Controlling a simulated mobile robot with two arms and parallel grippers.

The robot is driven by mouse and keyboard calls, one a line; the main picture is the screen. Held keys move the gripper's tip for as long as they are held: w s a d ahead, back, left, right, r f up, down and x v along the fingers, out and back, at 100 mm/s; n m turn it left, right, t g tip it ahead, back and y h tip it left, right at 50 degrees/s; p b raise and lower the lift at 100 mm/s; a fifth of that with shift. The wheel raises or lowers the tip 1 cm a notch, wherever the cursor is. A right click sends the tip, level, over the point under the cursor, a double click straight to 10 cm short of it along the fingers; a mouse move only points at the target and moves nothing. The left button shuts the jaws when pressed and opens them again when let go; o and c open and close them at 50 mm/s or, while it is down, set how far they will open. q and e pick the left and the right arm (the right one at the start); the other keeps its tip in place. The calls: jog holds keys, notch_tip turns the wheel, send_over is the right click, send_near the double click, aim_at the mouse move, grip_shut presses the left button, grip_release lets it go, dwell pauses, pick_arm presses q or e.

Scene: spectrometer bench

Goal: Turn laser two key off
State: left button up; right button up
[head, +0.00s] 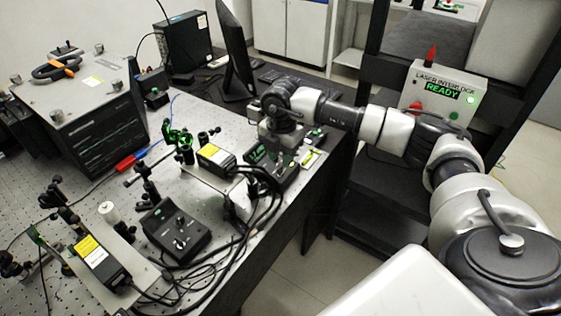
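My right arm reaches in from the right, and its gripper (283,160) points down over a black control box (290,180) near the right edge of the optical table. The gripper hides much of that box's top, including any key there. I cannot tell whether the fingers are open or shut, or whether they touch anything. A second black control box (168,238) with small knobs or a key on top stands in the front middle, clear of the gripper. Which box belongs to laser two is not readable. My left gripper is not in view.
A laser module (212,156) with a yellow label stands left of the gripper; another (92,257) is at front left. Black cables (240,238) run between the boxes. A monitor (236,62) stands behind the arm. The interlock panel (436,97) reads READY with a green light.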

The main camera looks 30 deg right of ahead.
aim_at(280, 167)
jog(key=f, duration=0.3)
jog(key=shift+w, duration=0.35)
jog(key=shift+s+f+p, duration=0.15)
jog(key=shift+f+p, duration=0.15)
jog(key=shift+f, duration=0.3)
jog(key=shift+c, duration=0.7)
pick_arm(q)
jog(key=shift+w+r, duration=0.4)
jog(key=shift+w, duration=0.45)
pick_arm(e)
grip_shut()
